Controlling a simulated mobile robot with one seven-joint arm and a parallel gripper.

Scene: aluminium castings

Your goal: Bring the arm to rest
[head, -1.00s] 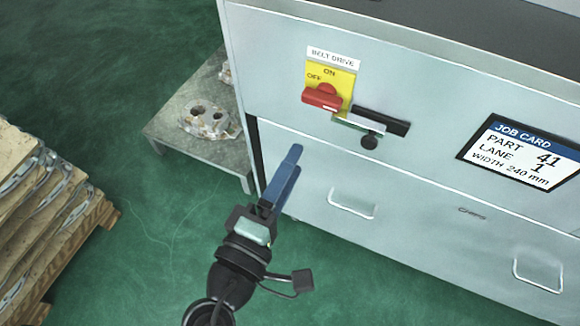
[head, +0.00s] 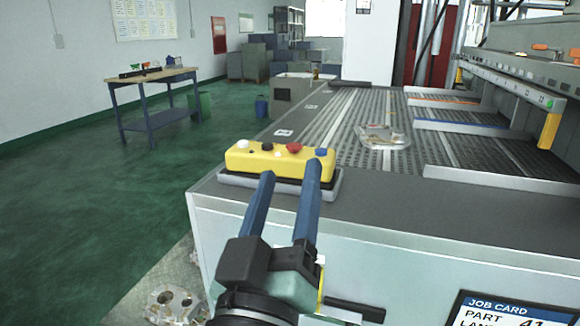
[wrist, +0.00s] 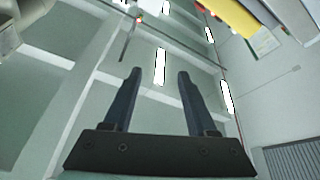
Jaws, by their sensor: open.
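My gripper (head: 291,168) is in the lower middle of the head view, with its two blue fingers pointing up and apart. Nothing is between them. In the picture the fingertips overlap a yellow control box (head: 278,161) with several coloured buttons on the machine's near edge; I cannot tell if they touch it. In the wrist view my gripper (wrist: 160,75) is open and empty against the ceiling and its lights.
The machine's ribbed belt (head: 345,125) carries a casting in a clear tray (head: 381,137) behind my gripper. Blue and orange lane dividers (head: 462,128) stand to the right. A casting (head: 172,303) lies at the lower left. A workbench (head: 152,79) stands far left; the green floor between is clear.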

